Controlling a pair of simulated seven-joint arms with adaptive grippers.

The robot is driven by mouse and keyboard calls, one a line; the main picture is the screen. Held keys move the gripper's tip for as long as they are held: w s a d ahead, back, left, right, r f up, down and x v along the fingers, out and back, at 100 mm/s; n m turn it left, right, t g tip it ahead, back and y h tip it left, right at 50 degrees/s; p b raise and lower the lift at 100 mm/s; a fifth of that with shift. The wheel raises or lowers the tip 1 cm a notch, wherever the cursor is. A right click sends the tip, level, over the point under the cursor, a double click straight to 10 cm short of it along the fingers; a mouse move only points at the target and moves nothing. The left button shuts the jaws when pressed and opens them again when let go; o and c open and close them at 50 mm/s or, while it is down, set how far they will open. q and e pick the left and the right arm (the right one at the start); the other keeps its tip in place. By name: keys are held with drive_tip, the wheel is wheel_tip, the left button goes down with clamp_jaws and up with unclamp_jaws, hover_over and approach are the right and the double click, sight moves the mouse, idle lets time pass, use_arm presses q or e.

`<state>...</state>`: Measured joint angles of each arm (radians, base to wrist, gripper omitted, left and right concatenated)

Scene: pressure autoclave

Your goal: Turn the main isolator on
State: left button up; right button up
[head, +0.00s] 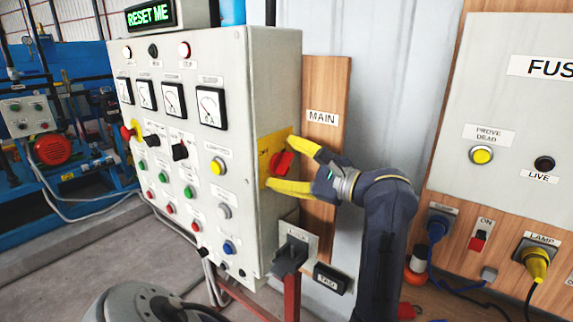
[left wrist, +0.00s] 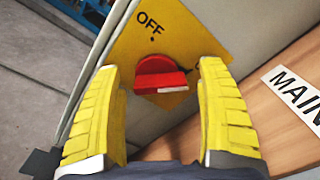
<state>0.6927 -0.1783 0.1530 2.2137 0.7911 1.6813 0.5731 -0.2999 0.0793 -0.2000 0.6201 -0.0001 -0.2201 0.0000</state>
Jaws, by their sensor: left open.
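The main isolator is a red rotary handle (head: 282,163) on a yellow plate (head: 266,151) on the right side of the grey control cabinet. In the left wrist view the red handle (left wrist: 160,80) has a white mark at its lower right end. The yellow plate (left wrist: 182,36) reads OFF with a dot above the handle; another marking at the right is partly hidden by a finger. My left gripper (head: 280,163) is open, with its yellow fingers on either side of the handle. Gaps show between fingers and handle in the left wrist view. My right gripper is not in view.
A wooden board with a MAIN label (head: 322,118) stands right of the isolator. The cabinet (head: 262,80) carries a green RESET ME display (head: 149,14). A fuse panel (head: 505,100) is at the right.

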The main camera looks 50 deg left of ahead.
sight(276, 119)
use_arm(q)
drive_tip(key=shift+r, duration=0.1)
wheel_tip(276, 119, up, 10)
drive_tip(key=shift+f, duration=0.1)
idle(0.6)
idle(0.4)
